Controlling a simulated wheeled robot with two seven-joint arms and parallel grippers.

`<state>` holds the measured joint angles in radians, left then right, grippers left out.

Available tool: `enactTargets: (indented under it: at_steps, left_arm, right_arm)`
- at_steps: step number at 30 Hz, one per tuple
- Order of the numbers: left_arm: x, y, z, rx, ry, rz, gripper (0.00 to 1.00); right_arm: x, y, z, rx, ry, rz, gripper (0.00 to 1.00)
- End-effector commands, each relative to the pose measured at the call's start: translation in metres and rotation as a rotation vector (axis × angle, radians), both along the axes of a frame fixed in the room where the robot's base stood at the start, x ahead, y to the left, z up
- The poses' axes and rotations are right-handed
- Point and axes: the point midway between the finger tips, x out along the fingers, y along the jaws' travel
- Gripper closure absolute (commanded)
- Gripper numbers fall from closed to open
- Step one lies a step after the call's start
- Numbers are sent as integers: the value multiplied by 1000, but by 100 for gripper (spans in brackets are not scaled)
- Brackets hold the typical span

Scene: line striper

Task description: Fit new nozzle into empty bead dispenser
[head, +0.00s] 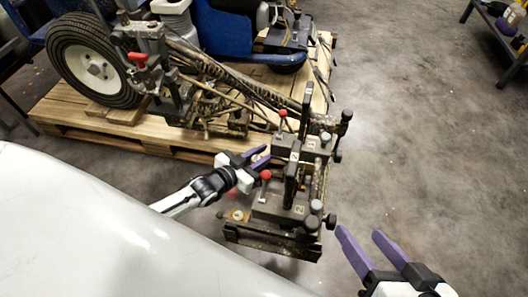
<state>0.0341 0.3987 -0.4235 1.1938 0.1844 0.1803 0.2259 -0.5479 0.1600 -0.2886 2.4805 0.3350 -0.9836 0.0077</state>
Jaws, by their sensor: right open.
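The bead dispenser section of the striper, dark boxes with red-knobbed levers (280,207), is at the picture's centre. It stands off the front right of the pallet. My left gripper (262,157) is beside the upper box, its purple fingers pointing right. A small pale yellowish thing shows between or behind its fingers; I cannot tell whether it is held or whether it is the nozzle. Another small yellowish round part (238,215) shows at the lower left of the dispenser. My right gripper (359,232) is open and empty over the floor, right of the dispenser.
The striper's frame and large wheel (95,70) rest on a wooden pallet (70,112) behind. Upright levers and black knobs (330,221) stick up around the dispenser. A shelf (497,38) stands at the top right. The floor on the right is clear.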

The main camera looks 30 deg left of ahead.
Motion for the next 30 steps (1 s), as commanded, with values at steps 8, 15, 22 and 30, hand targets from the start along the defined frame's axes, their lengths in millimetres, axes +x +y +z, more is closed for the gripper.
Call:
enactTargets:
  at_steps: [8,15,22,30]
  left_arm:
    - [1,0,-7,-1,-2,0,100]
    - [0,0,-13,0,-1,0,100]
    - [0,0,-18,0,-1,0,100]
    - [0,0,-24,-1,-1,-1,100]
  right_arm:
    - [0,0,0,0,0,0,44]
    - [0,0,0,0,0,0,44]
    - [0,0,-1,0,0,0,44]
    - [0,0,-1,0,0,0,44]
